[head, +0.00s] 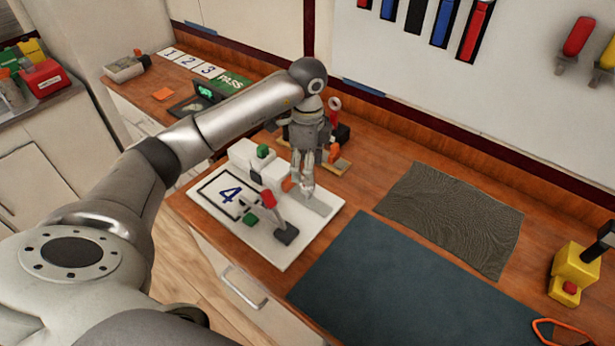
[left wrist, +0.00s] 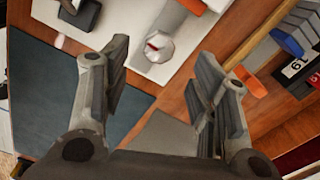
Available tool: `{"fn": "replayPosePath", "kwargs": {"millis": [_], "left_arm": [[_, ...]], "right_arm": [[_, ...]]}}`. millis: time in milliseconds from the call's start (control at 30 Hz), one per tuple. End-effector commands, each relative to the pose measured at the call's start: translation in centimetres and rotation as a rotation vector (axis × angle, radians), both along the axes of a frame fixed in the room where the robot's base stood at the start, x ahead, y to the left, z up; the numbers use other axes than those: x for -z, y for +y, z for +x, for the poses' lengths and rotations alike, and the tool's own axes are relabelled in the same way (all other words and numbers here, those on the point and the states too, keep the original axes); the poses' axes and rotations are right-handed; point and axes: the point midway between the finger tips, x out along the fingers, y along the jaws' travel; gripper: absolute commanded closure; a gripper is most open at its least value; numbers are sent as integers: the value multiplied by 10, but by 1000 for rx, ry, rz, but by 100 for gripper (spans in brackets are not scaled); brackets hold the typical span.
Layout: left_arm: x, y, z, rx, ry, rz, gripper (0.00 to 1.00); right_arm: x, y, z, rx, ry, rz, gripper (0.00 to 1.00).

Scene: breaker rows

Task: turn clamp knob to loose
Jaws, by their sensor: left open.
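The clamp knob (left wrist: 158,47) shows in the left wrist view as a pale metallic, faceted knob with a small red mark, at the end of a grey bar on a white board. My left gripper (left wrist: 162,62) is open, with one finger on each side of the knob in that view; contact is not visible. In the head view my left gripper (head: 304,178) points down over the right part of the white board (head: 290,252). There the fingers largely hide the knob. My right gripper is in neither view.
The board carries a "4" plate (head: 229,194), a red-tipped lever (head: 269,199) and a green block (head: 250,218) left of the gripper. A dark mat (head: 390,285) and a ribbed mat (head: 455,215) lie to the right. A yellow device (head: 575,268) stands far right.

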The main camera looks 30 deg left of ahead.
Motion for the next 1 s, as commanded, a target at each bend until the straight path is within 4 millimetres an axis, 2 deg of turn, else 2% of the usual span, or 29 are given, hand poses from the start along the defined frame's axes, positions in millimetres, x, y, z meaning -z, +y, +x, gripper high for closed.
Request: {"fn": "replayPosePath", "kwargs": {"millis": [100,333,500,1000], "left_arm": [[-27,0,1,-1,-5,0,46],[-57,0,1,0,-2,0,46],[-63,0,0,0,0,-1,46],[-63,0,0,0,0,-1,46]], "right_arm": [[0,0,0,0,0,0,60],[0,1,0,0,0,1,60],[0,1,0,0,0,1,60],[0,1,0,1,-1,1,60]]}}
